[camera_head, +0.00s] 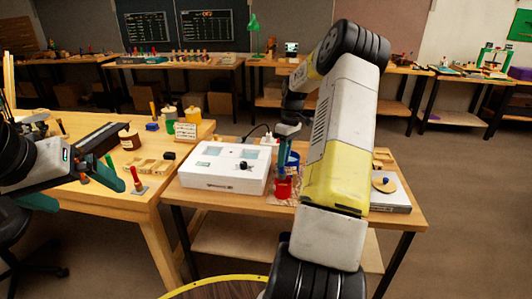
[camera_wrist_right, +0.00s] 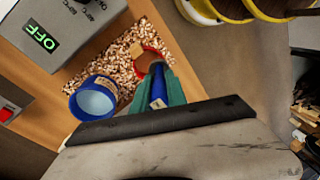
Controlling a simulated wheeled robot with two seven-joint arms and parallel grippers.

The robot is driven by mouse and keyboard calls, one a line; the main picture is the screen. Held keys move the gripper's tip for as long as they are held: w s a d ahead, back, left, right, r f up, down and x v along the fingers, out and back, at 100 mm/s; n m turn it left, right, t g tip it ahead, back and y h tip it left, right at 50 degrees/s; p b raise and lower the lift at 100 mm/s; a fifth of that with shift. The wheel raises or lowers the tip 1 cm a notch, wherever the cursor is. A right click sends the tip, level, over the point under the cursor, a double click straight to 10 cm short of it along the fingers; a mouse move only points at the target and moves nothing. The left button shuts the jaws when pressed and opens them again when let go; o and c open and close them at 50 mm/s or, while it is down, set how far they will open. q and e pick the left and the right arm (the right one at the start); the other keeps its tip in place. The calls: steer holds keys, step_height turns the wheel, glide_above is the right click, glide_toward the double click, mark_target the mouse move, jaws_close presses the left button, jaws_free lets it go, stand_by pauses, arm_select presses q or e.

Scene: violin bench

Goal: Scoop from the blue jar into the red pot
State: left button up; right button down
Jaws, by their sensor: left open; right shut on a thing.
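The blue jar (camera_wrist_right: 82,101) stands open in the right wrist view, with pale contents; it also shows in the head view (camera_head: 294,160), partly behind my arm. The red pot (camera_wrist_right: 141,70) stands beside it, and shows in the head view (camera_head: 283,190). My right gripper (camera_wrist_right: 158,88) is shut on a blue-handled tool (camera_wrist_right: 157,76), which points down at the red pot. The tool's far end is hidden, so I cannot tell whether it is inside the pot or holds anything. My left gripper (camera_head: 85,187) is open and empty by the left bench, far from both.
A white box (camera_head: 215,170) stands left of the pots on the small table; a grey unit reading OFF (camera_wrist_right: 45,38) shows in the right wrist view. A speckled mat (camera_wrist_right: 112,62) lies under the pots. The left bench (camera_head: 160,185) holds jars, a card and tools.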

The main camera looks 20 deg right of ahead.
steer(key=shift+s+a+r+t+h, duration=0.3)
steer(key=shift+a+t+h, duration=0.2)
steer(key=shift+h, duration=0.3)
steer(key=shift+r, duration=1.7)
